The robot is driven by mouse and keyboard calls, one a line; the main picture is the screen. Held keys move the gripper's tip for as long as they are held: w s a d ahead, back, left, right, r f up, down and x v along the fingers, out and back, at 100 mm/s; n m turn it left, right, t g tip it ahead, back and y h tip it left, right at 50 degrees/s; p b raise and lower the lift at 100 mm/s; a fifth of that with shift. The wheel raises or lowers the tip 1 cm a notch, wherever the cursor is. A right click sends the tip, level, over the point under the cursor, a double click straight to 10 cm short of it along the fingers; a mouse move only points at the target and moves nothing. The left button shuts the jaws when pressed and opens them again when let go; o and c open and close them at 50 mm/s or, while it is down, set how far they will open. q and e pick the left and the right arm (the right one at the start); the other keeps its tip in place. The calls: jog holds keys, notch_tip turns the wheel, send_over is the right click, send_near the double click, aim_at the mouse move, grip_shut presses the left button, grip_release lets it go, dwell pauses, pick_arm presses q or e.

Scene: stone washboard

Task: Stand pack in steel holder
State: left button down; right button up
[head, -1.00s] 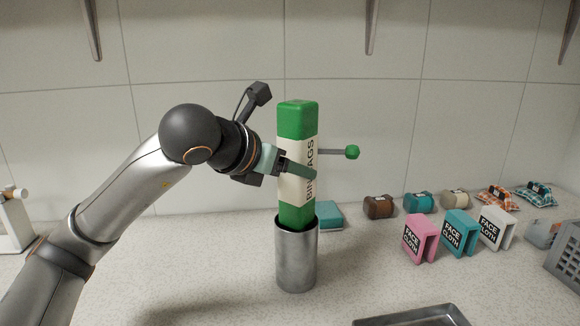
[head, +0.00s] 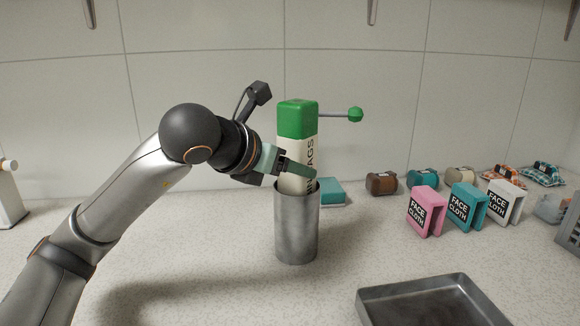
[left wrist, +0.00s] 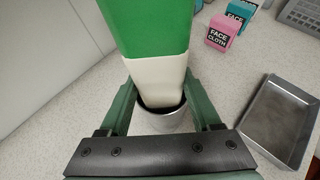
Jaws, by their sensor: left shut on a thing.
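The green and white bin bags pack (head: 298,120) stands upright with its lower part inside the steel holder (head: 296,230). My left gripper (head: 302,178) is shut on the pack just above the holder's rim. In the left wrist view the pack (left wrist: 155,75) sits between my two green fingers (left wrist: 158,105), and the holder's rim (left wrist: 165,122) shows around its lower part. The pack's bottom is hidden inside the holder. My right gripper is not in view.
A dark metal tray (head: 425,300) lies at the front right. Face cloth packs in pink (head: 426,211), teal (head: 467,206) and white (head: 504,203) stand to the right. A teal sponge (head: 331,191) lies behind the holder. A green-tipped rod (head: 354,115) shows behind the pack.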

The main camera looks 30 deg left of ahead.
pick_arm(q)
jog(key=shift+f, duration=0.1)
dwell(0.3)
grip_release()
jog(key=shift+f, duration=0.1)
jog(key=v, duration=1.2)
jog(key=shift+s+p, duration=0.2)
jog(key=shift+p, duration=0.1)
dwell(0.5)
